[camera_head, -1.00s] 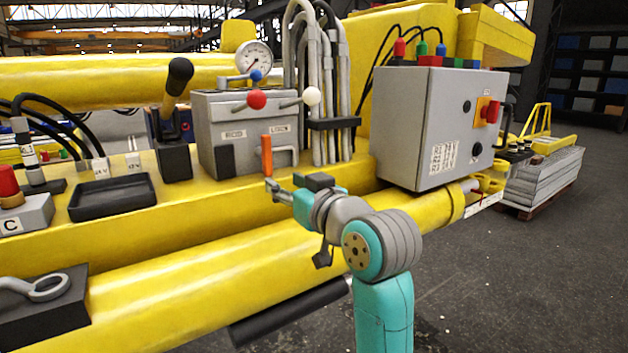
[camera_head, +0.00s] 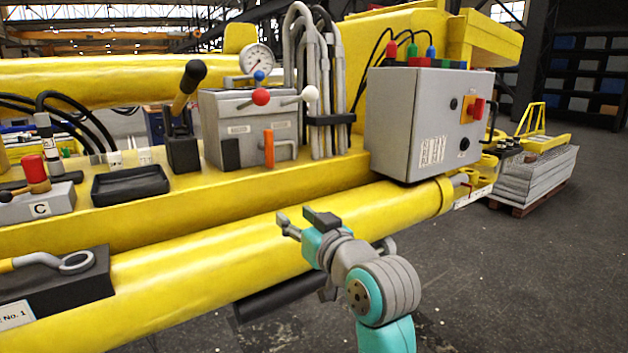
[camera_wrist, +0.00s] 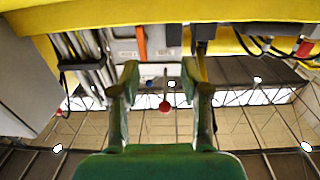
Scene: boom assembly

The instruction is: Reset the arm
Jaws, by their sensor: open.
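My gripper (camera_head: 285,224) is open and empty, in front of the lower yellow boom tube (camera_head: 200,275). The wrist view shows its two green fingers (camera_wrist: 160,75) apart with nothing held between them. A grey valve box (camera_head: 250,125) stands on the yellow boom above and left of the gripper. An orange handle (camera_head: 269,148) is upright on the box's front, apart from the gripper; it also shows in the wrist view (camera_wrist: 141,40). The box has levers with a red knob (camera_head: 261,97), a blue knob (camera_head: 259,75) and a white knob (camera_head: 310,93).
A grey control box (camera_head: 405,125) with a red switch is right of the valve box. A black tray (camera_head: 130,187) and a black block with a ring tool (camera_head: 75,265) are at left. Grey hoses (camera_head: 318,80) rise beside the valve box.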

